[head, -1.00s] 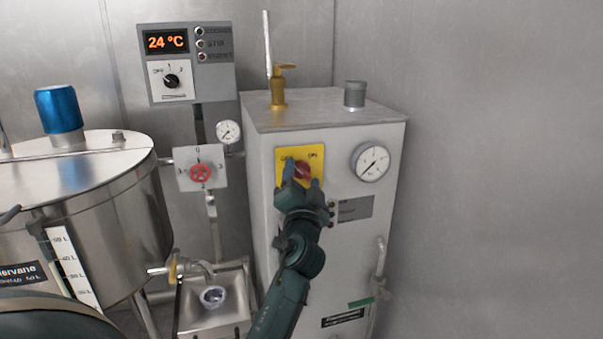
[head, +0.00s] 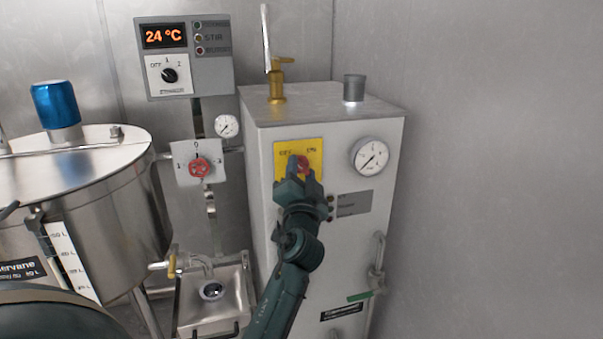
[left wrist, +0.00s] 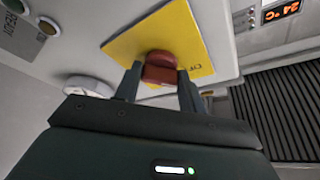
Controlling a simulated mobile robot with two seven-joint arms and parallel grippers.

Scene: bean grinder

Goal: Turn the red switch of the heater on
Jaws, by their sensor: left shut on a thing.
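The heater is a light grey cabinet (head: 285,220) against the back wall. Its red switch (head: 304,163) sits on a yellow plate (head: 285,150) on the front. My left gripper (head: 297,172) reaches up to the switch and is shut on it. In the left wrist view the red switch (left wrist: 160,70) lies between the two fingers of my left gripper (left wrist: 160,85), in front of the yellow plate (left wrist: 190,40). The gripper hides part of the switch and plate in the head view. My right gripper is not in view.
A round gauge (head: 370,156) is right of the yellow plate. A steel tank (head: 90,200) stands at the far left, with a small sink (head: 240,290) beside the heater.

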